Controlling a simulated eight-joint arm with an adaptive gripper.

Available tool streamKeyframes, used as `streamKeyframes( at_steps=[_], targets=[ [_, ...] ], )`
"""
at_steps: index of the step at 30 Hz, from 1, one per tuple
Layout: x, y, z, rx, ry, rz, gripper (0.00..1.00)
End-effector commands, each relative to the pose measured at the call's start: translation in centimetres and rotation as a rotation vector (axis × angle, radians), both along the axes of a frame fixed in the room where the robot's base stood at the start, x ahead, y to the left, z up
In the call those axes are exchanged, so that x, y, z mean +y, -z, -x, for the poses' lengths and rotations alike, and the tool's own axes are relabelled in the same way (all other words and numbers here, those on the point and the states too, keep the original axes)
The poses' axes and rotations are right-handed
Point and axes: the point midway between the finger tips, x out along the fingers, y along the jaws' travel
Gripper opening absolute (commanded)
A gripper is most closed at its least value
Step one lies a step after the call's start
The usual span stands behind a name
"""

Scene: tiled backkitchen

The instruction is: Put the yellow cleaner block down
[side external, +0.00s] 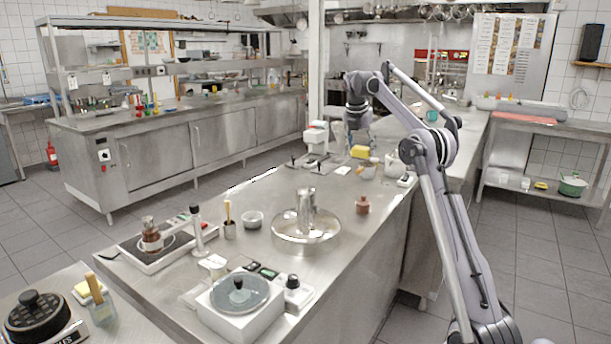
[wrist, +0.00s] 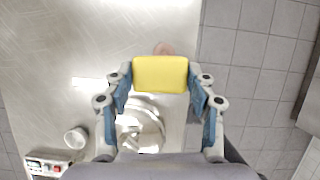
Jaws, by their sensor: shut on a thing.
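The yellow cleaner block (wrist: 160,74) is held between the two fingers of my gripper (wrist: 159,82) in the wrist view, gripped at its left and right ends. In the side external view my gripper (side external: 359,142) points down, with the yellow block (side external: 360,152) at its fingertips. The block is above the steel counter (side external: 262,190), apart from it as far as the wrist view shows. The block's underside is hidden.
Below are a round steel dish (side external: 306,242) with a metal vessel (side external: 307,208) in it, a reddish-brown jar (side external: 363,205) and a small bowl (side external: 253,219). In the wrist view, the counter's edge runs along the right, with tiled floor (wrist: 250,60) beyond. Counter left of the block is mostly bare.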

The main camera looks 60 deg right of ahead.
Motion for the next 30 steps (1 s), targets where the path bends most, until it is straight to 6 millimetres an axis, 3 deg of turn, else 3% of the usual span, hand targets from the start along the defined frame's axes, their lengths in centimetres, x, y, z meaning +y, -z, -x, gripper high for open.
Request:
streamKeyframes(
  at_steps=[4,14,20,24,30],
  targets=[
    [0.1,-1.4,0.1,0.000,0.000,0.000,0.23],
    [6.7,-1.4,-5.6,-0.001,-0.153,0.000,0.23],
    [13.8,-1.5,-10.0,0.000,-0.303,-0.001,0.23],
    [19.7,-1.5,-12.7,0.000,-0.421,0.000,0.23],
    [27.4,-1.4,-15.2,0.001,-0.571,0.000,0.23]
  ],
)
